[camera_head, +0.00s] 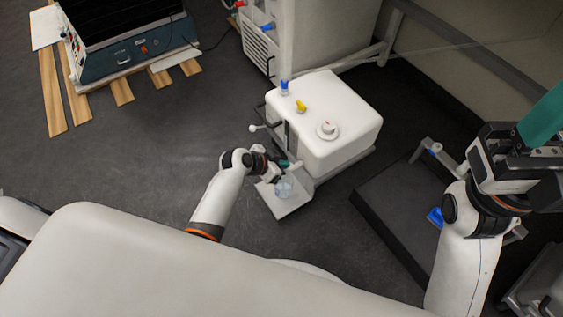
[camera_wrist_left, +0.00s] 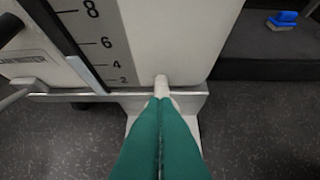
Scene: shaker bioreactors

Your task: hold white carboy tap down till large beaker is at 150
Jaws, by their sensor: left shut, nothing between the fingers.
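The white carboy (camera_head: 345,140) stands right of centre in the head view, with a level scale on its front. In the left wrist view the scale (camera_wrist_left: 105,43) shows marks 2 to 8, and the white tap (camera_wrist_left: 161,82) sticks out low on the front. My left gripper (camera_head: 287,164) is shut and empty, its green fingertips (camera_wrist_left: 165,100) over or against the tap; contact is hard to tell. The large beaker (camera_head: 284,189) stands on a pale tray below the gripper; its level cannot be read. My right gripper (camera_head: 545,115) is raised at the right edge, its fingertips cut off.
A pale tray (camera_head: 292,208) juts out in front of the carboy. A dark low platform (camera_head: 385,215) lies to its right, with a blue item (camera_head: 435,217) near it. A white cabinet (camera_head: 320,40) stands behind. Open floor lies to the left.

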